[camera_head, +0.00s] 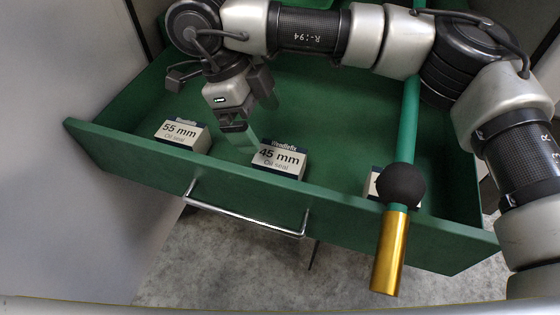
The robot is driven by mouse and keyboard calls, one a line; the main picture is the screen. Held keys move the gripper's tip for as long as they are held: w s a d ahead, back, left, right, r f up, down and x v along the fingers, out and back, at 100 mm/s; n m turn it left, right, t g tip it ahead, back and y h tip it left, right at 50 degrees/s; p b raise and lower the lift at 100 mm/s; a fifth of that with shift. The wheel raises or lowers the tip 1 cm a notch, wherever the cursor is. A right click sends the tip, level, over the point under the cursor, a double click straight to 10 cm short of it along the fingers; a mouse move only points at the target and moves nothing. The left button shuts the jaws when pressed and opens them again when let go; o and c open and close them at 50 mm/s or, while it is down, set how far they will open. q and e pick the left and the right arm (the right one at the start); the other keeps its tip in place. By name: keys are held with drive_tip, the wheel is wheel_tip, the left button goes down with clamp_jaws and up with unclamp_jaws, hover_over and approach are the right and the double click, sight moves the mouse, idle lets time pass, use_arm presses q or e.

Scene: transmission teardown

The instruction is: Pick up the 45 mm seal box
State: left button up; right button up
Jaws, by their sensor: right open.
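The 45 mm seal box (278,160) is a small white and dark-blue box in an open green drawer. It sits near the front wall, which hides its lower part; its label reads "45 mm Oil seal". My right gripper (226,98) is open above the drawer, up and to the left of this box. It appears empty and apart from the box, though its lower end comes close to the box in the picture. My left gripper is not in view.
A 55 mm seal box (181,136) sits to the left in the drawer (335,214). Another white box (374,183) at the right is partly hidden by a black ball (403,184) on a green rod with a gold cylinder (390,252). A metal handle (245,216) crosses the drawer front.

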sight(278, 155)
drive_tip(key=shift+s+f, duration=0.2)
drive_tip(key=shift+f, duration=0.05)
drive_tip(key=x, duration=0.2)
drive_tip(key=p+x, duration=0.1)
drive_tip(key=x, duration=0.2)
drive_tip(key=shift+w+d+f, duration=0.1)
drive_tip(key=shift+w, duration=0.1)
drive_tip(key=shift+s+d+f+p, duration=0.25)
drive_tip(key=shift+f+p, duration=0.2)
drive_tip(key=shift+p, duration=0.3)
drive_tip(key=p+x, duration=0.1)
drive_tip(key=x, duration=0.2)
drive_tip(key=shift+d+f+p, duration=0.1)
drive_tip(key=shift+p, duration=0.3)
drive_tip(key=shift+d+f, duration=0.2)
drive_tip(key=shift+f, duration=0.25)
drive_tip(key=shift+a, duration=0.1)
drive_tip(key=shift+c, duration=0.2)
drive_tip(key=shift+c, duration=1.3)
drive_tip(key=c, duration=0.7)
